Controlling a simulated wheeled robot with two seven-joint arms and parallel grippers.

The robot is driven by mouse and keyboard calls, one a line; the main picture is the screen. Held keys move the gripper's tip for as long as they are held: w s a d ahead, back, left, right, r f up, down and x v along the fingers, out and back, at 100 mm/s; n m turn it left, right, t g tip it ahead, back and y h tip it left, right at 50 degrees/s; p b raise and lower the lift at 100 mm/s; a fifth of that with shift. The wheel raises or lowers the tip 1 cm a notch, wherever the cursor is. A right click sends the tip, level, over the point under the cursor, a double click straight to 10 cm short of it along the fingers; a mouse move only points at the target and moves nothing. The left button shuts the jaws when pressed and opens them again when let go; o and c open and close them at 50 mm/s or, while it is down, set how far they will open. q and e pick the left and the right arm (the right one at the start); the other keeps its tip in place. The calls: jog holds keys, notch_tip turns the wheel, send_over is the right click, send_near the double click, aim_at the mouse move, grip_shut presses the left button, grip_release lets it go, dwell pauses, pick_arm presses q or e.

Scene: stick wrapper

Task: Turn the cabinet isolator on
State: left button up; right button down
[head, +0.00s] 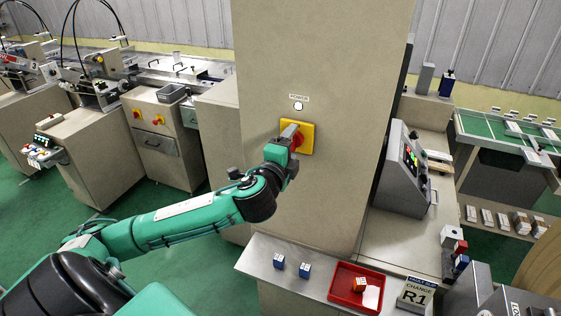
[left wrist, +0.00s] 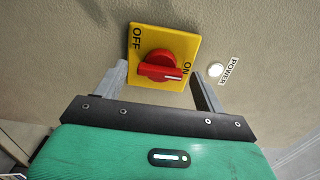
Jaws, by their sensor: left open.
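The cabinet isolator is a red rotary knob (head: 297,141) on a yellow plate (head: 308,130), on the front of a tall beige cabinet (head: 325,60). In the left wrist view the knob (left wrist: 160,66) has a white mark at its right end, pointing near the word ON; OFF is at the plate's upper left. My left gripper (head: 288,140) is at the knob in the head view. In the wrist view its open fingers (left wrist: 158,76) stand either side of the knob, with gaps visible; contact is not seen. My right gripper is not in view.
A white round lamp (head: 298,106) labelled POWER is above the plate. A sloped control panel (head: 405,168) stands right of the cabinet.

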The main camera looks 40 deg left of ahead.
pick_arm(q)
jog(key=p+v, duration=0.5)
jog(key=v, duration=0.8)
jog(key=shift+p, duration=0.35)
jog(key=shift+d, duration=0.1)
